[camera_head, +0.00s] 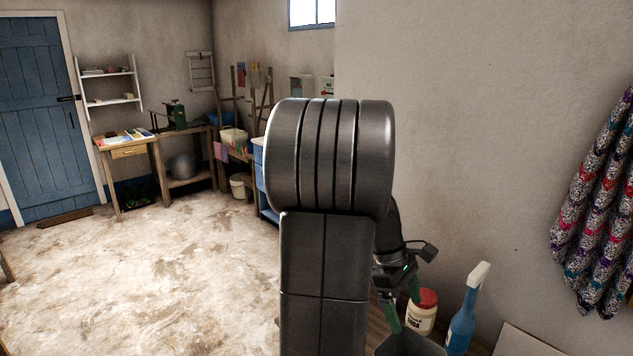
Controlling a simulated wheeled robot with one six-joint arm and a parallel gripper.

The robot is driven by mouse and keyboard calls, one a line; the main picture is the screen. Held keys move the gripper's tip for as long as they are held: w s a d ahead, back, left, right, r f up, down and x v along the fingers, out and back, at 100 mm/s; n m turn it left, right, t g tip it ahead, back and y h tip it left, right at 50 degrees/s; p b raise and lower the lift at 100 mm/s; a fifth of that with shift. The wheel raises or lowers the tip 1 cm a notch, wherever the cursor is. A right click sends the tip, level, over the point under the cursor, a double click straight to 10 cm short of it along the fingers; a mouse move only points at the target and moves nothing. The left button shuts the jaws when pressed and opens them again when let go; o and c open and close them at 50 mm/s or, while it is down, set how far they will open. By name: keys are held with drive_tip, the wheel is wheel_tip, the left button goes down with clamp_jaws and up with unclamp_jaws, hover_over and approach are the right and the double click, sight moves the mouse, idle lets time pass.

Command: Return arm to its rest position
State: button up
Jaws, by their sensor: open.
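My arm rises dark grey in the middle of the head view and bends over at the top. My gripper (404,314) hangs down behind it at the lower right, its two green fingers apart. It is open, and I see nothing between the fingers. The fingers are above a dark grey open container (408,345), which is cut off by the bottom edge. My arm hides part of the gripper and of the surface below it.
A white jar with a red lid (421,314) stands close to the right finger. A blue spray bottle (463,326) is right of it. Patterned cloth (598,215) hangs on the right wall. A wooden table (133,152) stands at the back left. The floor (150,270) at left is mostly clear.

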drive_tip(key=s+d+p+x, duration=0.1)
drive_tip(key=p+x, duration=0.2)
drive_tip(key=x, duration=0.4)
drive_tip(key=shift+r, duration=0.15)
idle(0.6)
